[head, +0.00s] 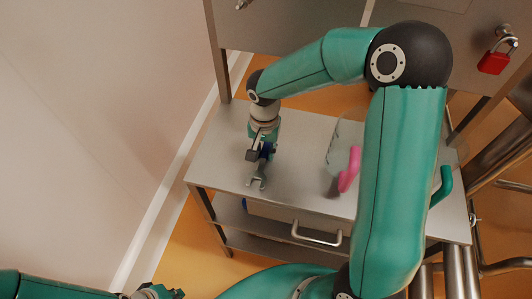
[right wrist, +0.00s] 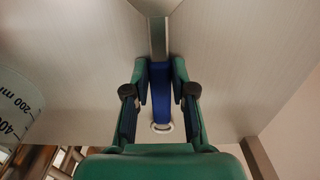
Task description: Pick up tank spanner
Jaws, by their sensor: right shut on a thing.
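The tank spanner has a grey open-jawed metal end (head: 258,183) and a blue handle. In the head view its metal end points toward the front of the metal table. In the right wrist view the blue handle (right wrist: 160,88) runs between my fingers, with a pale ring at its near end. My right gripper (head: 262,153) is shut on the blue handle; its fingers also show in the right wrist view (right wrist: 160,78). I cannot tell whether the spanner touches the tabletop. My left gripper (head: 160,293) is at the bottom left edge, partly cut off, away from the table.
The metal table (head: 218,160) has a drawer handle (head: 316,236) at its front. A clear measuring jug (right wrist: 14,105) stands on it, near a pink object (head: 349,170), partly behind my right arm. A red padlock (head: 492,63) hangs at upper right. A wall is on the left.

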